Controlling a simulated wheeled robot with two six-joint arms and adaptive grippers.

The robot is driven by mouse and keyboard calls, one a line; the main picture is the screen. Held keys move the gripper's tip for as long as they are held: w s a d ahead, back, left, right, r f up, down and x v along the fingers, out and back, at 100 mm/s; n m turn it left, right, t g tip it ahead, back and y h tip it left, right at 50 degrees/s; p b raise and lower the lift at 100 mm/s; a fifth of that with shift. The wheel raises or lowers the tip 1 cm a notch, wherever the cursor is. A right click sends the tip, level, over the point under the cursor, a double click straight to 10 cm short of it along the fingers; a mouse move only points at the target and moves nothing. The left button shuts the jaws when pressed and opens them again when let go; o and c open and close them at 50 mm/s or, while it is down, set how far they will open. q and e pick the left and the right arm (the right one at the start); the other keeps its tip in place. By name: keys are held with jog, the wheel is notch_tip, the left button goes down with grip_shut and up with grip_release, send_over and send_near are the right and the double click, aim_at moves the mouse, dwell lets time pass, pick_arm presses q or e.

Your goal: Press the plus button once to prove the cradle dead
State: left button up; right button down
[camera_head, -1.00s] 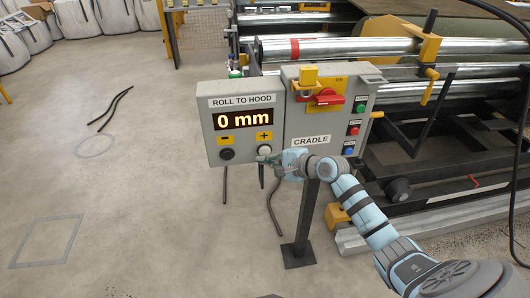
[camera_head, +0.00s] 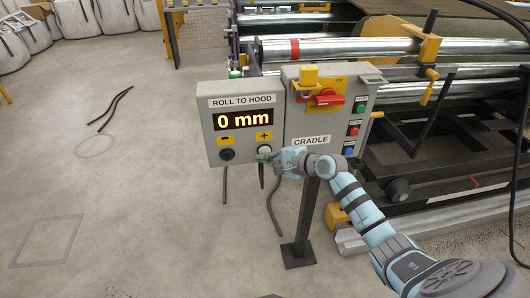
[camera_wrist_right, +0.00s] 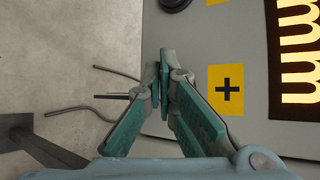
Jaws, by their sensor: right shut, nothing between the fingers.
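The grey control box (camera_head: 207,105) has a panel marked ROLL TO HOOD, and its display (camera_head: 243,119) reads "0 mm". The pale round plus button (camera_head: 264,150) sits under the yellow plus label (camera_head: 264,135), which also shows in the wrist view (camera_wrist_right: 226,90). My right gripper (camera_head: 263,158) is shut and empty, its tips at the lower edge of the plus button in the head view. In the wrist view the shut fingers (camera_wrist_right: 166,62) hide the button, so I cannot tell whether they touch it. My left gripper is not in view.
The dark minus button (camera_head: 227,154) is left of the plus button. The CRADLE panel at right has a red switch handle (camera_head: 325,98), a yellow padlock-like piece (camera_head: 303,77) and small coloured buttons. Machine rollers (camera_head: 350,48) stand behind. The floor at left is mostly clear.

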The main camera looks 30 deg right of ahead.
jog(key=shift+w+d, duration=0.15)
jog(key=shift+w, duration=0.25)
dwell(0.6)
dwell(0.3)
jog(key=shift+s+a+p, duration=0.25)
jog(key=shift+s+p, duration=0.55)
jog(key=shift+p, duration=0.15)
jog(key=s+p, duration=0.1)
jog(key=s+a+p, duration=0.1)
jog(key=s+p, duration=0.2)
jog(key=shift+s+a+p, duration=0.35)
jog(key=shift+p, duration=0.05)
